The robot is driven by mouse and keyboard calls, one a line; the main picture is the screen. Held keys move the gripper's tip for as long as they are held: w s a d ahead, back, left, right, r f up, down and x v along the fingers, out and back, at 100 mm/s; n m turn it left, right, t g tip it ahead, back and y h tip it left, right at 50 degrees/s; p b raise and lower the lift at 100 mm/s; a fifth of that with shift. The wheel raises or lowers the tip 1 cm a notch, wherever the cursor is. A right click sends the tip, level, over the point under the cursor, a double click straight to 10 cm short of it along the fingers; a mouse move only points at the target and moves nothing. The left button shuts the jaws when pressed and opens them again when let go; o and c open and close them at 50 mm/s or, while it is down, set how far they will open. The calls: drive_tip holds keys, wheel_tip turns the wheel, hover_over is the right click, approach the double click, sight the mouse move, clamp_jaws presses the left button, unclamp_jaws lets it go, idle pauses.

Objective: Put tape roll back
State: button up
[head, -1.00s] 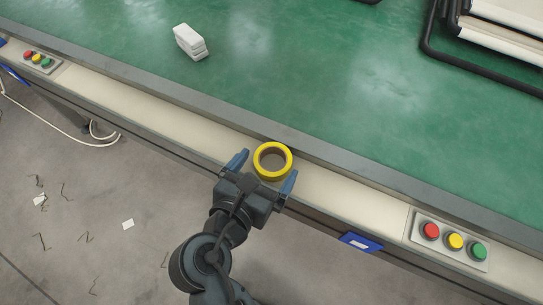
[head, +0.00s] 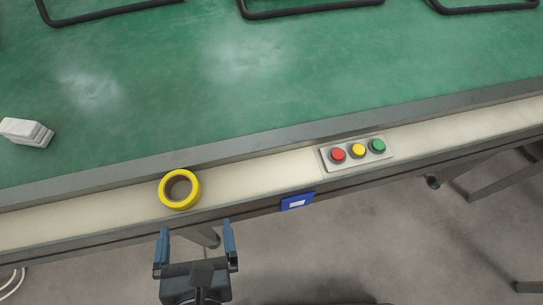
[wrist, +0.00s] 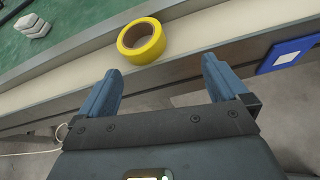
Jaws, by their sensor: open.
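The yellow tape roll (head: 180,204) lies flat on the cream ledge (head: 252,176) along the front of the green work surface. In the wrist view the tape roll (wrist: 153,47) is beyond the fingertips, a little left of the middle. My gripper (head: 196,230) is open and empty, just off the front edge of the ledge, near the tape roll and apart from it. Its two blue fingers also show in the wrist view (wrist: 160,75), with nothing between them.
A button panel (head: 384,158) with red, yellow and green buttons sits on the ledge to the right. A blue label holder (head: 297,202) is on the ledge's front. White blocks (head: 25,133) lie on the green surface (head: 150,110) at left. Black tube frames (head: 310,12) stand at the back.

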drive_tip(key=s+d+f+m+g, duration=0.1)
drive_tip(key=d+f+m, duration=0.1)
drive_tip(key=d+m, duration=0.6)
drive_tip(key=s+d+f+m+g, duration=0.1)
drive_tip(key=d+f+m, duration=0.2)
drive_tip(key=d+m, duration=0.5)
drive_tip(key=s+d+r+m+t+h, duration=0.1)
drive_tip(key=s+d+r+m+t, duration=0.1)
drive_tip(key=s+d+r+m, duration=0.3)
drive_tip(key=s+d+r+m+t+h, duration=0.2)
drive_tip(key=s+d+r+m, duration=0.3)
drive_tip(key=d+r+m, duration=0.5)
drive_tip(key=d+m, duration=0.3)
drive_tip(key=m, duration=0.3)
drive_tip(key=shift+s+r+t, duration=0.2)
drive_tip(key=shift+r+t, duration=0.1)
drive_tip(key=shift+r, duration=0.05)
drive_tip(key=shift+r, duration=0.15)
